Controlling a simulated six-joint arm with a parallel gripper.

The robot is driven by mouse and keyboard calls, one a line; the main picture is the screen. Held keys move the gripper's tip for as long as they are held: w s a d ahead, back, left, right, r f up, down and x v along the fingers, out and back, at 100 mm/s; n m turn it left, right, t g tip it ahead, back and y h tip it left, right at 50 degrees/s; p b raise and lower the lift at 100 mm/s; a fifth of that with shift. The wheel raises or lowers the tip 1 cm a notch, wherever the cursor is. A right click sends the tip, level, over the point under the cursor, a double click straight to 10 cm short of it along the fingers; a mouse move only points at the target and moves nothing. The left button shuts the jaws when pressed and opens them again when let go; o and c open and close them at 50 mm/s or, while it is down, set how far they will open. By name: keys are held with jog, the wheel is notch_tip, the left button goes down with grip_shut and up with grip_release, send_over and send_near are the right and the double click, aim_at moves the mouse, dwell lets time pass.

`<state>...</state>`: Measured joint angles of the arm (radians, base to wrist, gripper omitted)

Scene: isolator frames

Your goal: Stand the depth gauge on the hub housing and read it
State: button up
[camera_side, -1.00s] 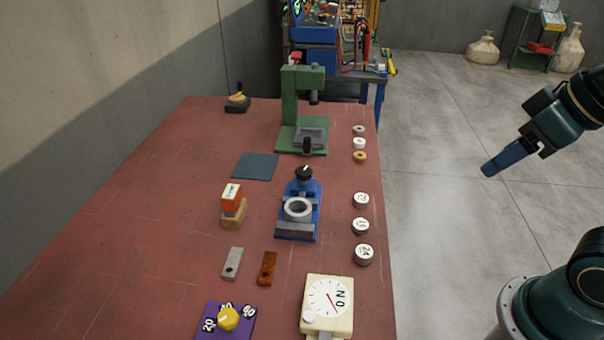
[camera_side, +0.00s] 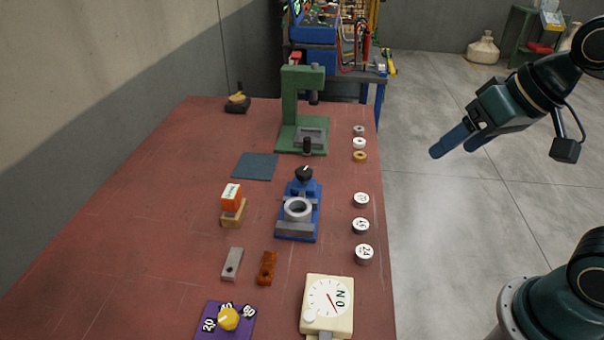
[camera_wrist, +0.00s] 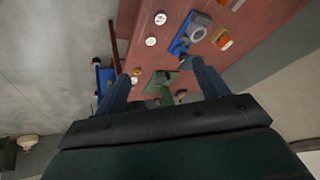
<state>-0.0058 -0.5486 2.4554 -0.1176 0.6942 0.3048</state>
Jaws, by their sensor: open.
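An orange block with a white face, which looks like the depth gauge (camera_side: 231,195), sits on a tan wooden block left of the middle of the table. It also shows in the wrist view (camera_wrist: 225,43). A grey ring, which looks like the hub housing (camera_side: 298,209), sits in a blue vise (camera_side: 307,226) to its right, its bore facing up. The ring also shows in the wrist view (camera_wrist: 197,33). My gripper (camera_side: 455,147) is open and empty, off the table's right edge over the floor. Its two blue fingers (camera_wrist: 158,75) are spread wide in the wrist view.
A green press (camera_side: 289,105) stands behind the vise. Several round weights and rings (camera_side: 361,200) line the right edge. Grey (camera_side: 232,263) and rusty (camera_side: 267,268) bars, a purple dial box (camera_side: 240,330) and a cream dial (camera_side: 345,289) lie in front. The left side of the table is clear.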

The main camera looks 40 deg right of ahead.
jog(key=w+a+f+m+y, duration=0.25)
jog(key=w+a+m, duration=0.2)
jog(key=w, duration=0.45)
jog(key=m+t+y, duration=0.3)
jog(key=m+y, duration=0.3)
jog(key=m, duration=1.4)
send_near(238, 197)
jog(key=shift+s+d, duration=0.1)
jog(key=shift+s, duration=0.05)
jog(key=shift+f, duration=0.1)
jog(key=x, duration=0.8)
jog(key=shift+w, duration=0.3)
jog(key=shift+a, duration=0.2)
jog(key=shift+x, duration=2.6)
